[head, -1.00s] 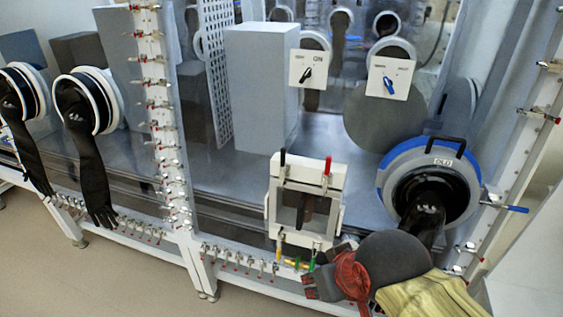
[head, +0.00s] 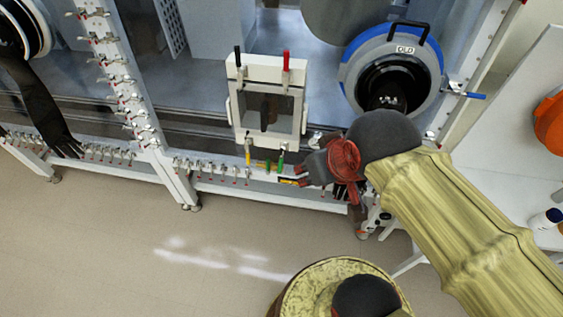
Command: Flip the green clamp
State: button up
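The green clamp (head: 281,162) is at the lower right corner of a white-framed hatch (head: 234,120) on the glovebox front, with its green handle hanging down. A yellow-handled clamp (head: 248,156) is at the lower left corner, and black (head: 238,57) and red (head: 286,62) handles stand up at the top corners. My gripper (head: 302,169) is just right of the green clamp and below the hatch's lower right corner. It is small and seen from behind its red and dark wrist; its finger gap cannot be made out, nor whether it touches the clamp.
A blue-ringed round port (head: 350,78) with a black glove and a blue lever (head: 470,95) is right of the hatch. Rows of small clamps (head: 208,170) line the lower rail. A white table (head: 515,150) with an orange object (head: 551,125) is at right. The floor is clear.

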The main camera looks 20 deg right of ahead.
aim_at(281, 163)
jog(key=k+j, duration=0.1)
jog(key=j, duration=0.8)
jog(key=k+j, duration=0.15)
jog(key=j, duration=0.25)
jog(key=k+j, duration=0.1)
jog(key=j, duration=0.35)
jog(key=u, duration=0.05)
